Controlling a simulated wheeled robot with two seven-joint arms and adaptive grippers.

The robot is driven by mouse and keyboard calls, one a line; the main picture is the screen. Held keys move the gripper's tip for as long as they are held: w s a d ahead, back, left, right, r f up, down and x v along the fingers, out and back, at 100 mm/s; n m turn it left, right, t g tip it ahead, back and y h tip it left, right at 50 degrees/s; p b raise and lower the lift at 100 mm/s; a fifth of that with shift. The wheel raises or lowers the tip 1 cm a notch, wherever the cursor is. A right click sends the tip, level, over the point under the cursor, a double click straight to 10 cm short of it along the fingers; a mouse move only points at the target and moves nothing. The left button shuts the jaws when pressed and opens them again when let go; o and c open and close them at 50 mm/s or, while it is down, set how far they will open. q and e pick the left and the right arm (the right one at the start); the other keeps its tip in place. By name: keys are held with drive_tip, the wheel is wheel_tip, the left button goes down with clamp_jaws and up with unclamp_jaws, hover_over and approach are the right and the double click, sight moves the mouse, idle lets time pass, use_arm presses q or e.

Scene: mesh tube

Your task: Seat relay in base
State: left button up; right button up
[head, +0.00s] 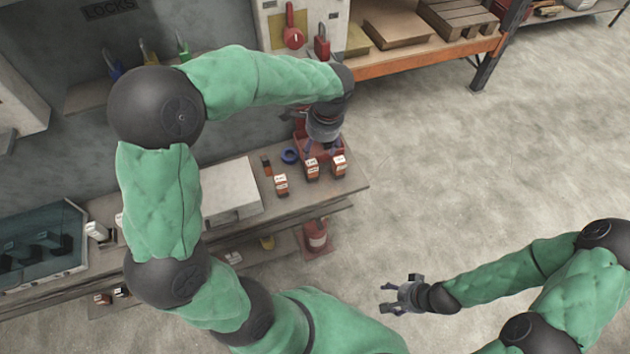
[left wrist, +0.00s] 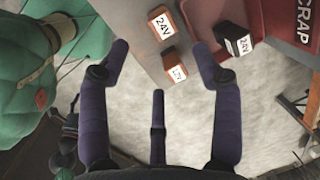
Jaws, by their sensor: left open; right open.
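Several small box-shaped relays with white labels stand on the bench in the head view: one at left (head: 281,185), one in the middle (head: 312,169) and one at right (head: 340,167). I cannot clearly identify the base. My right gripper (head: 385,297) is open and empty, away from the bench.
A red bin marked SCRAP (left wrist: 285,15) stands at the bench's right end, partly behind my left gripper. A pale box (head: 222,190) stands to the left. Open floor lies right of the bench.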

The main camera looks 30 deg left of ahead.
sight(312, 163)
use_arm(q)
drive_tip(key=f, duration=0.2)
drive_tip(key=f+b, duration=0.1)
drive_tip(key=f, duration=0.1)
drive_tip(key=a+f+b, duration=0.1)
drive_tip(key=shift+w+a+f, duration=0.1)
drive_tip(key=shift+w+f, duration=0.15)
drive_tip(key=shift+f, duration=0.15)
drive_tip(key=f+b, duration=0.1)
drive_tip(key=f, duration=0.1)
drive_tip(key=a+f+b, duration=0.1)
drive_tip(key=f, duration=0.1)
drive_tip(key=shift+f, duration=0.4)
drive_tip(key=shift+c, duration=0.3)
clamp_jaws()
drive_tip(key=shift+r, duration=0.15)
